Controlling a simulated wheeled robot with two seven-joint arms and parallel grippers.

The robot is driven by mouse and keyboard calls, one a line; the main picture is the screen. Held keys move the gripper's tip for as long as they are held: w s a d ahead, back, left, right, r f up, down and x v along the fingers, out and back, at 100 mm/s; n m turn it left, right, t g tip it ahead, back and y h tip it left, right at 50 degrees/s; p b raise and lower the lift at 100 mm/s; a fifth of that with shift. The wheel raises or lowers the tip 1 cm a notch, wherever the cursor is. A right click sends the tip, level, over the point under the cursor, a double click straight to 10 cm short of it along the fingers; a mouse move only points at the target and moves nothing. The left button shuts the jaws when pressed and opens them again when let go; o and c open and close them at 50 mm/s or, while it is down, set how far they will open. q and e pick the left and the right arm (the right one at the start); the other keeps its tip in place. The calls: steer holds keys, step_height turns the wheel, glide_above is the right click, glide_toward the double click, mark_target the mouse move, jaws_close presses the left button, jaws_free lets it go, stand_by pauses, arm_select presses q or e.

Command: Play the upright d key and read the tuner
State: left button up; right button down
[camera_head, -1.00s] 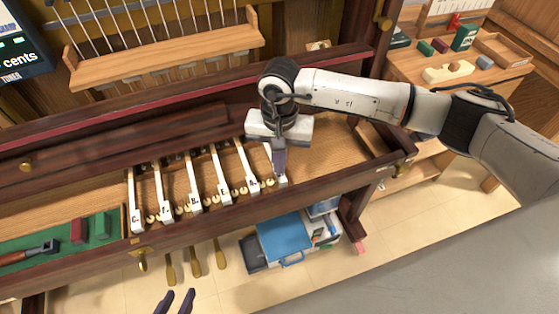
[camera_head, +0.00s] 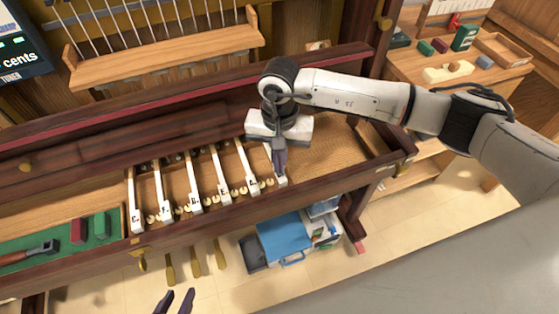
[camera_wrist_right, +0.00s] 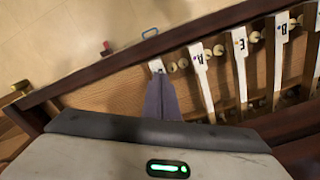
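A row of white lettered keys lies in the piano's key bed. The rightmost key (camera_head: 282,181) is mostly covered by my right gripper (camera_head: 279,170). In the right wrist view, this end key (camera_wrist_right: 157,66) shows a small letter that I cannot read surely, beside the A key (camera_wrist_right: 199,60). My right gripper (camera_wrist_right: 163,100) is shut, its fingertips over the end key; I cannot tell whether it is pressed down. The tuner (camera_head: 22,50) is cut off at upper left; "cents" shows, the note does not. My left gripper (camera_head: 174,303) is open and empty at the bottom edge.
A dark wooden front rail (camera_head: 215,221) runs before the keys. A green tray (camera_head: 60,243) with a hammer (camera_head: 32,252) lies at left. Strings and a wooden bar (camera_head: 165,55) stand behind. A side bench (camera_head: 440,95) holds small blocks at right.

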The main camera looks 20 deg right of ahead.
steer(key=shift+f, duration=0.1)
steer(key=shift+f+b, duration=0.75)
steer(key=shift+b, duration=0.1)
step_height(320, 180, up, 10)
steer(key=p, duration=0.5)
stand_by(2.5)
